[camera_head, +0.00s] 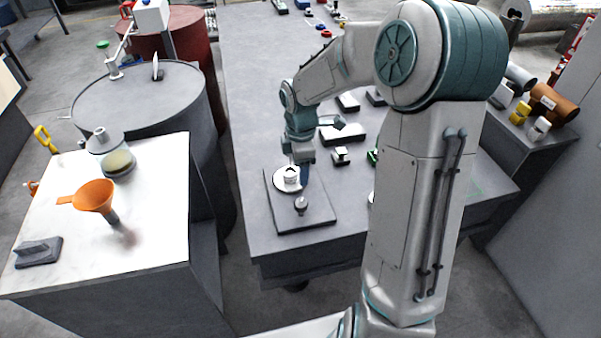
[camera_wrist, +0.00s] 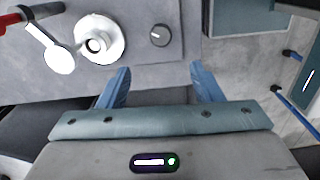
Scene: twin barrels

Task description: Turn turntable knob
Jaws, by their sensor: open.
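The turntable is a dark flat plate (camera_head: 318,217) on the grey bench, with a raised white disc (camera_head: 288,186) on it. A small dark round knob (camera_head: 301,204) stands near the plate's front. In the wrist view the knob (camera_wrist: 159,36) has a pale mark on top and sits right of the white disc (camera_wrist: 108,50). My gripper (camera_head: 304,178) is over the plate, behind the knob in the head view. In the wrist view my gripper (camera_wrist: 160,70) has its two blue fingers wide apart, empty. The knob lies beyond the fingertips, between their lines, apparently not touched.
A white-topped table (camera_head: 150,220) at left holds an orange funnel (camera_head: 95,197). A grey barrel (camera_head: 150,95) and a red barrel (camera_head: 175,40) stand behind it. The bench left of the plate is clear.

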